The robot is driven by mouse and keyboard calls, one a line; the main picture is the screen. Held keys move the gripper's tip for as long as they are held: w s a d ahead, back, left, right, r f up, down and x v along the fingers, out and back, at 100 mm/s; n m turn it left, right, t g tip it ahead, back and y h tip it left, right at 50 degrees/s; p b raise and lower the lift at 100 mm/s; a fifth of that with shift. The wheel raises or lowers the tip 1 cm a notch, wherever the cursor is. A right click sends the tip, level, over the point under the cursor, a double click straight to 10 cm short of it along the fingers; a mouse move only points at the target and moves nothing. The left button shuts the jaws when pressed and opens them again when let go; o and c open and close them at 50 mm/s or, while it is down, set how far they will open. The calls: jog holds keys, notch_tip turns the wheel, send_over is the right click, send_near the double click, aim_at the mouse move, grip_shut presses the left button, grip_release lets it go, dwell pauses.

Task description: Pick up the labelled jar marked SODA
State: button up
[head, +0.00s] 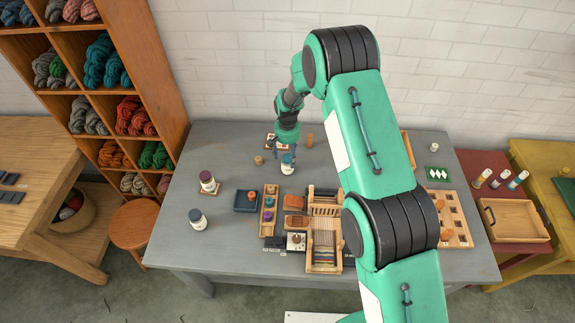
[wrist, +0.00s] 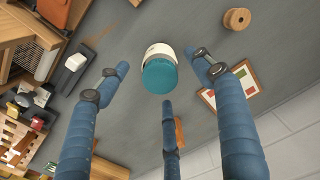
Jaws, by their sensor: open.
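A white jar with a teal lid (head: 288,160) stands on the grey table below my gripper (head: 284,148). In the wrist view the teal-lidded jar (wrist: 159,76) lies between the spread blue fingers of my gripper (wrist: 160,80), which is open and empty. I cannot tell whether any finger touches the jar. A white jar with a maroon lid (head: 207,183) stands at the left on a small wooden coaster. A white jar with a dark blue lid (head: 198,220) stands nearer the front left. The label words are too small to read, so I cannot tell which says SODA.
A wooden spool (wrist: 237,19) and a framed coloured card (wrist: 230,88) lie near the jar. A small loom (head: 323,255), a dark blue tray (head: 246,209) and a wooden holed board (head: 455,225) occupy the table's front. The table's left area is mostly clear.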

aim_at(288, 164)
jog(key=shift+f, duration=0.4)
jog(key=shift+f, duration=0.1)
jog(key=shift+f, duration=2.5)
jog(key=c, duration=1.4)
